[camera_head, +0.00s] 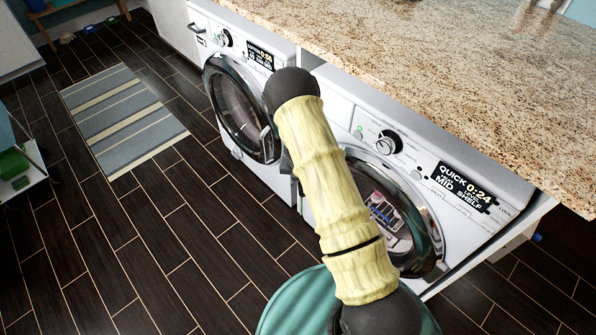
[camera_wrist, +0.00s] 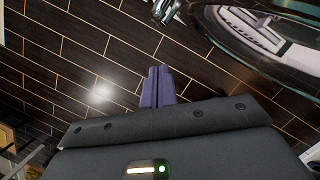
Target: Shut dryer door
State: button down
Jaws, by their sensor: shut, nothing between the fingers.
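Two white front-loading machines stand under the counter. The left machine (camera_head: 262,178) has a round dark glass door (camera_head: 236,105) with a chrome handle at its right edge. The right machine (camera_head: 455,205) has a round glass door (camera_head: 425,225), partly hidden by my arm. I cannot tell from the labels which one is the dryer, nor how far either door stands from its frame. In the wrist view, a glass door with a pale rim (camera_wrist: 268,40) and a chrome handle (camera_wrist: 166,10) lies ahead. My gripper (camera_wrist: 157,70) is shut and empty, apart from that door, over the floor.
A granite counter (camera_head: 460,70) overhangs both machines. A striped rug (camera_head: 122,115) lies on the dark tile floor to the left. A white unit with green things (camera_head: 14,163) stands at the left edge. The floor between rug and machines is clear.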

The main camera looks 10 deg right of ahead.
jog(key=v, duration=0.4)
jog(key=shift+a+p, duration=0.15)
jog(key=shift+p, duration=0.2)
jog(key=s+a+r+n+y+p, duration=0.1)
jog(key=s+r+n, duration=0.3)
jog(key=r+n, duration=0.6)
jog(key=s+a+r+n+y+p, duration=0.1)
jog(key=s+r+n, duration=0.3)
jog(key=r+n, duration=0.5)
jog(key=s+d+r+n, duration=0.1)
jog(key=s+r+n, duration=0.4)
jog(key=s+n, duration=0.3)
jog(key=s+d+r+n+h+p, duration=0.1)
jog(key=s+r+n, duration=0.5)
jog(key=n, duration=0.7)
jog(key=shift+s+r, duration=0.2)
jog(key=shift+s, duration=0.7)
